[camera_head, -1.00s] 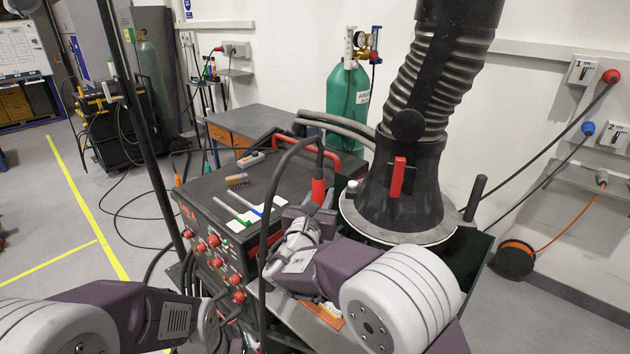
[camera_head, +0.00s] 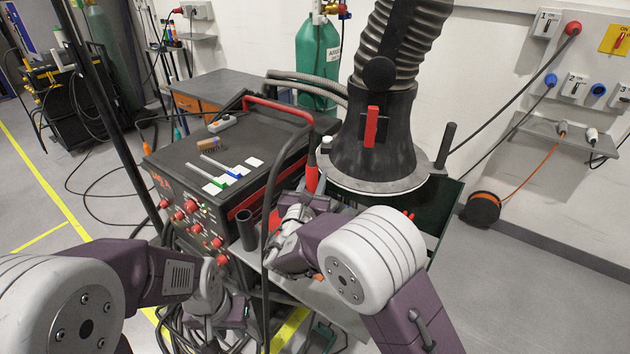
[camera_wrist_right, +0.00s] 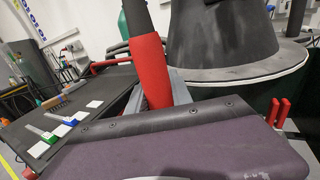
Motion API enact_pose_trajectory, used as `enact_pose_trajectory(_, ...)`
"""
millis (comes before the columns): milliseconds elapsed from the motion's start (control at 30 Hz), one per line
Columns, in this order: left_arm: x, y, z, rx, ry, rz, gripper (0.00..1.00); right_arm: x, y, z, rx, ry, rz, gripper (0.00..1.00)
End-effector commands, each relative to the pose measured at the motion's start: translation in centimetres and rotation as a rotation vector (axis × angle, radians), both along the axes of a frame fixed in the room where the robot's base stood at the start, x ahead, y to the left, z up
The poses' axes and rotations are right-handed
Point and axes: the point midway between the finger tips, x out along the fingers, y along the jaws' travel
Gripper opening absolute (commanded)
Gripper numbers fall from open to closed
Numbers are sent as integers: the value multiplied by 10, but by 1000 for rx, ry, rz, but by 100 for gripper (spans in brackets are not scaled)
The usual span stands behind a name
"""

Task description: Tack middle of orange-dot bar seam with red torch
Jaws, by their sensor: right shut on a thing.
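The red torch (camera_head: 311,178) stands roughly upright beside the welding machine, with its cable rising from it. Its red handle (camera_wrist_right: 150,70) fills the upper middle of the right wrist view. My right gripper (camera_wrist_right: 158,92) is shut on this handle; in the head view my right arm mostly hides the gripper. My left gripper (camera_head: 232,318) is low at the left, apart from the torch, and its fingers are too unclear to judge. I cannot make out the orange-dot bar or its seam in either view.
The welding machine (camera_head: 190,208) with red knobs stands left of the torch. A large fume extraction hood (camera_head: 372,145) stands close behind and right of it. A dark upright tube (camera_head: 247,230) is at the machine's front corner. Cables hang near my left arm. Open floor lies at right.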

Motion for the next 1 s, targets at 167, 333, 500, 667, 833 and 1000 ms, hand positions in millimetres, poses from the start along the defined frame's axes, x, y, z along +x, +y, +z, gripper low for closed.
enact_pose_trajectory(167, 0, 0, -22, 0, 0, 0, 28, 0, 0, -20, 0, -3, 0, 0)
enact_pose_trajectory(333, 0, 0, -38, 0, 0, 0, 28, 0, 0, -35, 0, -3, 0, 0)
enact_pose_trajectory(500, 0, 0, -50, 0, 0, 0, 28, 0, 0, -46, 0, -3, 0, 0)
enact_pose_trajectory(667, 0, 0, -51, 0, 0, 0, 28, 0, 0, -47, 0, -3, 0, 0)
enact_pose_trajectory(833, 0, 0, -50, 0, 0, 0, 28, 0, 0, -46, 1, -2, 0, 0)
enact_pose_trajectory(1000, 0, 0, -51, 0, 0, 0, 28, 0, 0, -48, 1, -2, 0, 0)
